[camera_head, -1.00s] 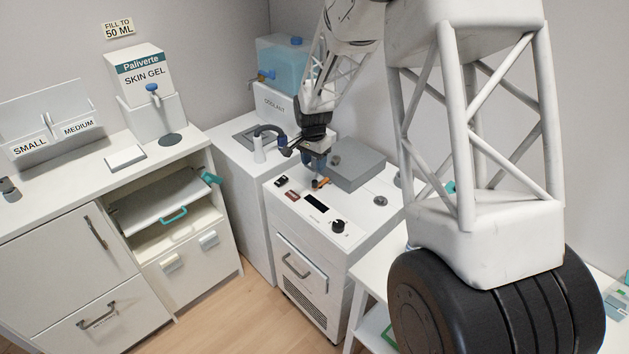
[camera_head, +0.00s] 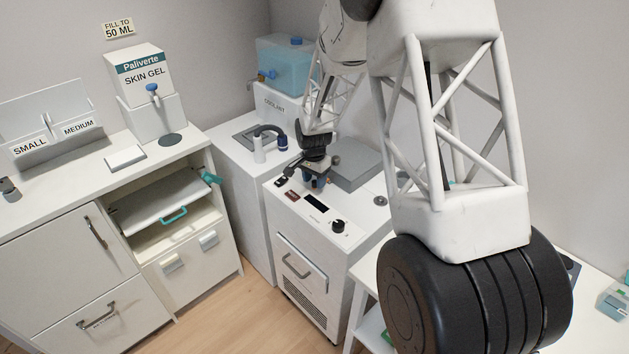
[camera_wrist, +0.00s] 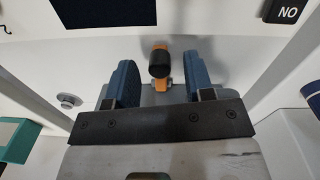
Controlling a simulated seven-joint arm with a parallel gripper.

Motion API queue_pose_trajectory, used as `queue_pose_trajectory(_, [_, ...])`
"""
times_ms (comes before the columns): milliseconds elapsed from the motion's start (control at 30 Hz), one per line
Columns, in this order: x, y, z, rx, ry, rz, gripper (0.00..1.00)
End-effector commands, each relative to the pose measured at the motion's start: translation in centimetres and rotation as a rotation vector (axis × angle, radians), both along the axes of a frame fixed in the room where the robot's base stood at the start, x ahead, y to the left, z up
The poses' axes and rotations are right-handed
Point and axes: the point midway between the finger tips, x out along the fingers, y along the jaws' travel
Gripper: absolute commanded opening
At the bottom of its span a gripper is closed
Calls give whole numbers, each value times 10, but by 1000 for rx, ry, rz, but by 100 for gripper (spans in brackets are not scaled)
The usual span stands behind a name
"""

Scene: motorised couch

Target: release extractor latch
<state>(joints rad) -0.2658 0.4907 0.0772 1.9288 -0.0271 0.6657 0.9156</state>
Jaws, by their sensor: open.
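An orange lever with a black knob, which looks like the extractor latch (camera_wrist: 161,79), stands on the white panel in the wrist view. My gripper (camera_wrist: 160,88) is open, with one blue finger on each side of the lever and a visible gap to each. In the head view my gripper (camera_head: 316,183) is low over the top of the white machine (camera_head: 350,255), behind its dark display. The lever is hidden there by my gripper.
A grey raised lid (camera_head: 358,163) is just right of my gripper. A black dial (camera_head: 338,226) is on the panel in front.

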Motion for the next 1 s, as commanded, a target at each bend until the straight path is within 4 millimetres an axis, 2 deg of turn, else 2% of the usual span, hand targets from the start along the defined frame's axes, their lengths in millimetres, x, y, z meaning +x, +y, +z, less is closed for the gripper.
queue_pose_trajectory(433, [0,0,-6,0,0,0,48])
queue_pose_trajectory(733, [0,0,-6,0,0,0,2])
queue_pose_trajectory(767, [0,0,-6,0,0,0,0])
queue_pose_trajectory(1000, [0,0,-6,0,0,14,0])
